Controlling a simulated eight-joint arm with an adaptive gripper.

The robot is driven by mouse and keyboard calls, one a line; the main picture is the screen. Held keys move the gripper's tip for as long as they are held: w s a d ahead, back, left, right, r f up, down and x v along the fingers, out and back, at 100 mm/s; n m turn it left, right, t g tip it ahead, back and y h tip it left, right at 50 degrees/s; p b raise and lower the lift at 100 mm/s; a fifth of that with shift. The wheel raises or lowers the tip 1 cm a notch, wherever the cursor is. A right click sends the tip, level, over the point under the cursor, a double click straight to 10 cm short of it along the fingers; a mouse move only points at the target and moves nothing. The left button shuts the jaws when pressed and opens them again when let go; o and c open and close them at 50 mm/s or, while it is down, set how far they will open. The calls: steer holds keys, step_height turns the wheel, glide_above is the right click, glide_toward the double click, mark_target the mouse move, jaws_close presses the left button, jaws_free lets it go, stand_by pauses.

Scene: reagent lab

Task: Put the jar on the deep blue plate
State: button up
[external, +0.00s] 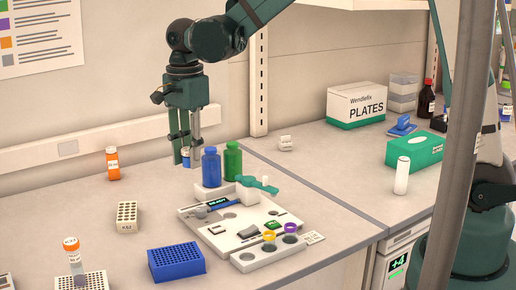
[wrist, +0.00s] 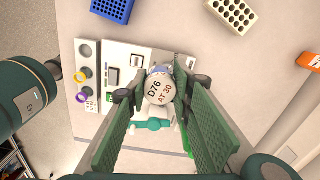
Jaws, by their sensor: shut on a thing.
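My gripper (external: 185,150) is shut on a small jar with a white lid. In the wrist view the jar's lid (wrist: 159,91) reads "D76 AT 30" and sits between the two green fingers (wrist: 158,100). In the external view the jar (external: 186,158) is mostly hidden by the fingers, just left of a blue bottle. The deep blue plate (external: 176,263) lies on the bench at the front, a block with rows of small wells; it looks empty. It also shows at the top of the wrist view (wrist: 113,9), clear of the gripper.
Blue (external: 211,167) and green (external: 233,161) bottles stand close right of my gripper, behind a white instrument board (external: 205,235). Bench between is partly clear.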

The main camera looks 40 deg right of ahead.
steer(key=s+a+n+p, duration=0.1)
steer(key=s+a+n, duration=0.2)
steer(key=s+a, duration=0.95)
steer(key=shift+s+d+f, duration=0.1)
steer(key=shift+d+f, duration=0.05)
steer(key=shift+f, duration=1.1)
steer(key=shift+s+d+f, duration=0.1)
steer(key=shift+d+f, duration=0.05)
steer(key=shift+f, duration=1.1)
glide_above(175, 254)
steer(key=shift+s+a+f, duration=0.1)
steer(key=shift+f, duration=2.85)
steer(key=shift+f+p, duration=0.3)
steer(key=shift+f, duration=1.75)
steer(key=shift+f, duration=0.25)
